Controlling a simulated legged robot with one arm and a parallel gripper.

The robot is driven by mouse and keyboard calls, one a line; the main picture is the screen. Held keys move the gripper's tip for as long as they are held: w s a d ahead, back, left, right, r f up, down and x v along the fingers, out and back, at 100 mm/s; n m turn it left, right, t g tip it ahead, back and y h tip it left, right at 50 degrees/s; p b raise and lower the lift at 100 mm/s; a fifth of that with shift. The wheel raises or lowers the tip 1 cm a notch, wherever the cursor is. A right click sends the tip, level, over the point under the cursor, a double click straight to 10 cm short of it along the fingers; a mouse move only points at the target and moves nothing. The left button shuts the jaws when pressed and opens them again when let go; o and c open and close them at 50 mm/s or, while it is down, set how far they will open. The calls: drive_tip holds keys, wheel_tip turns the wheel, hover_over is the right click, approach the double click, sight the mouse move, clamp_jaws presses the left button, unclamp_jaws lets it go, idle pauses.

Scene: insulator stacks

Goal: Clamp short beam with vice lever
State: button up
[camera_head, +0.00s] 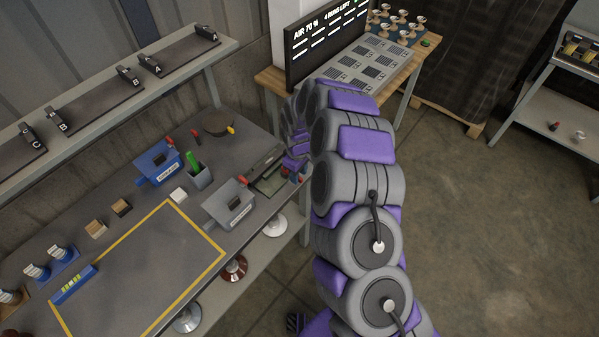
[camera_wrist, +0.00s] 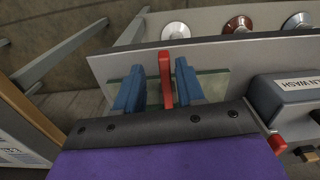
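In the wrist view, my gripper (camera_wrist: 159,66) has two blue fingers standing apart, with a red lever (camera_wrist: 166,80) upright between them. A gap shows between the left finger and the lever; the right finger is very close to it, and I cannot tell if it touches. A pale greenish plate (camera_wrist: 208,84) lies behind the fingers at the bench edge. In the head view, my arm reaches to the bench's right end, where a greenish plate (camera_head: 270,184) shows and the arm partly covers the area. I cannot make out the short beam or the vice jaws clearly.
A grey labelled wash box (camera_head: 228,203) stands left of my arm and shows at the right in the wrist view (camera_wrist: 288,98). A blue box (camera_head: 158,163) and a green item in a cup (camera_head: 200,175) are further left. The yellow-framed area (camera_head: 140,270) is mostly clear.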

drive_tip(key=shift+a+r, duration=0.35)
drive_tip(key=shift+r, duration=0.05)
wheel_tip(320, 180, up, 16)
drive_tip(key=p, duration=0.2)
drive_tip(key=shift+d+r, duration=0.25)
drive_tip(key=shift+d, duration=0.05)
drive_tip(key=shift+w+d, duration=0.1)
drive_tip(key=shift+d, duration=0.05)
